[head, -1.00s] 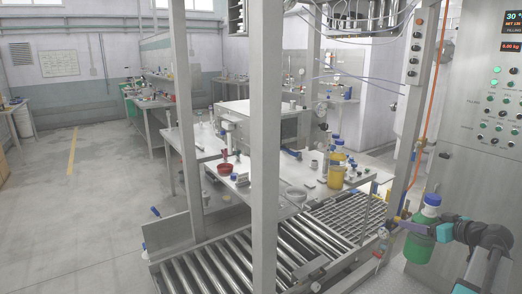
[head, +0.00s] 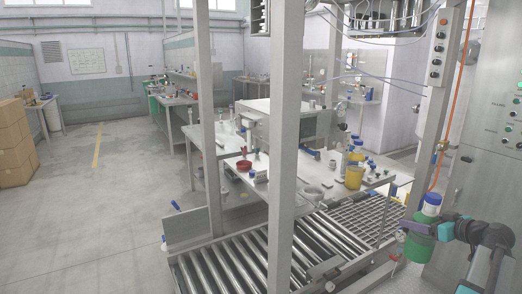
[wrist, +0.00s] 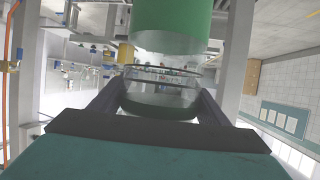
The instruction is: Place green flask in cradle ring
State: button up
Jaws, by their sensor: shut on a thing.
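The green flask (head: 420,246), with a white shoulder and a blue cap (head: 433,198), is upright at the lower right of the head view. My gripper (head: 416,229) is shut around its body and holds it in the air, beside the frame post. In the wrist view the green flask body (wrist: 172,22) fills the top centre, beyond my gripper (wrist: 162,95). A round, ring-like grey piece (head: 312,194) lies on the front of the steel table; I cannot tell whether it is the cradle ring.
Cardboard boxes (head: 14,145) are stacked at left. The floor between is clear.

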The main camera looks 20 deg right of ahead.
jog(key=w+a+n+y, duration=0.2)
jog(key=w+a, duration=0.4)
jog(key=a, duration=0.3)
jog(key=w+a+n+g+y, duration=0.1)
jog(key=w+a, duration=0.5)
jog(key=a, duration=0.3)
jog(key=w+a+n+y, duration=0.2)
jog(key=w+a, duration=0.4)
jog(key=a, duration=0.4)
jog(key=w+a+m, duration=0.1)
jog(key=w+a, duration=0.2)
jog(key=a, duration=1.2)
jog(key=w+a, duration=0.2)
jog(key=a, duration=1.4)
jog(key=w+d+r+m+t+h, duration=0.1)
jog(key=d+r+m+h, duration=0.3)
jog(key=r+m+h, duration=0.1)
jog(key=shift+w+h, duration=0.35)
jog(key=shift+h, duration=0.25)
